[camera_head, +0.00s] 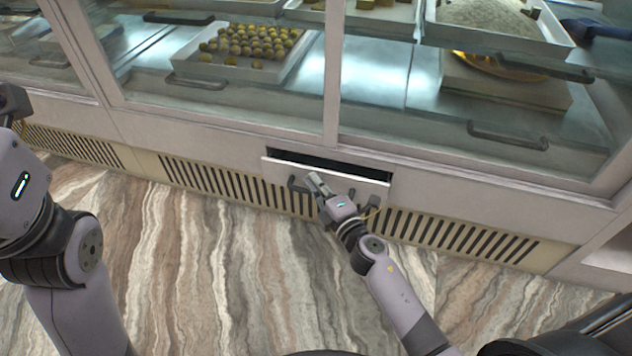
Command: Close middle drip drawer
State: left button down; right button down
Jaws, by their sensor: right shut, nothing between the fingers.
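The middle drip drawer (372,187) is a pale shallow drawer low in the counter front, below the glass. It stands partly open, with a dark gap (320,160) along its top. A dark handle (296,184) sits on its front face.
Slotted vent panels (225,182) run along the counter base on both sides of the drawer. The striped marble floor (200,270) in front is clear.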

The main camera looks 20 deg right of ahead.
aim_at(321, 169)
jog(key=w+d, duration=0.2)
jog(key=w, duration=0.1)
jog(key=shift+w+d, duration=0.3)
jog(key=shift+w, duration=0.1)
jog(key=shift+d+r, duration=0.1)
jog(key=shift+r, duration=0.05)
